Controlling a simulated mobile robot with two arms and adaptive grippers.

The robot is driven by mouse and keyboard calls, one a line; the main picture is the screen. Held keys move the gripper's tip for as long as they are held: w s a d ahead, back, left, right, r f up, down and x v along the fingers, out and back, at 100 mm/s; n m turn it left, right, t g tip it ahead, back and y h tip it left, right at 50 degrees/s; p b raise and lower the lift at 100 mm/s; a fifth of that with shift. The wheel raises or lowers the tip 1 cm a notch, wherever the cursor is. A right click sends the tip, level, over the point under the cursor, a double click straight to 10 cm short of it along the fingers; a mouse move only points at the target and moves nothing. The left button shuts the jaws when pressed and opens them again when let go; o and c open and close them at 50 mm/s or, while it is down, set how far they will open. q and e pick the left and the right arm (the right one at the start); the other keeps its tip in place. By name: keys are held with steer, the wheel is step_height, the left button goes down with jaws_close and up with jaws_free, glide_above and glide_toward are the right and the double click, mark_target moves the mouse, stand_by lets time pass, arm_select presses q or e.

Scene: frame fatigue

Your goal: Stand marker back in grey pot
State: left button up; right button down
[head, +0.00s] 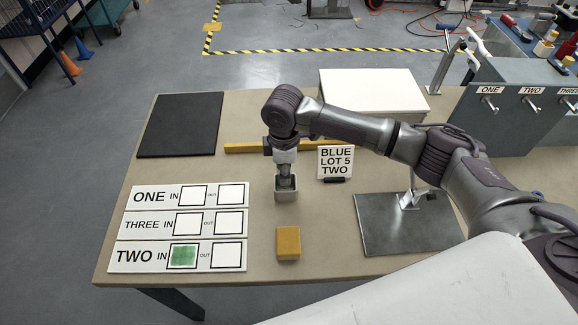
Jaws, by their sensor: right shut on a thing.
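The small grey pot (286,195) stands on the table, right of the label strips. My right gripper (286,181) points down at the pot's mouth, with its fingertips at or just inside the rim. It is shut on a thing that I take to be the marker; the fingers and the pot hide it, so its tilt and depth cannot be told. The strip labelled TWO (134,257) has a green-filled IN box (184,256) and a white OUT box. The ONE (150,197) and THREE (142,225) strips have white boxes. My left gripper is not in view.
A yellow block (288,243) lies in front of the pot. A sign reading BLUE LOT 5 TWO (335,161) stands to the right, near a metal plate (390,235). A yellow bar (245,148), black mat (180,125) and white slab (372,90) lie behind.

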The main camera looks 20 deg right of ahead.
steer(key=shift+s+f, duration=0.1)
steer(key=shift+f, duration=0.4)
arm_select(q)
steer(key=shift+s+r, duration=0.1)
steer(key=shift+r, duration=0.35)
arm_select(e)
steer(key=shift+f, duration=0.15)
steer(key=shift+f, duration=0.25)
steer(key=c, duration=0.8)
jaws_free()
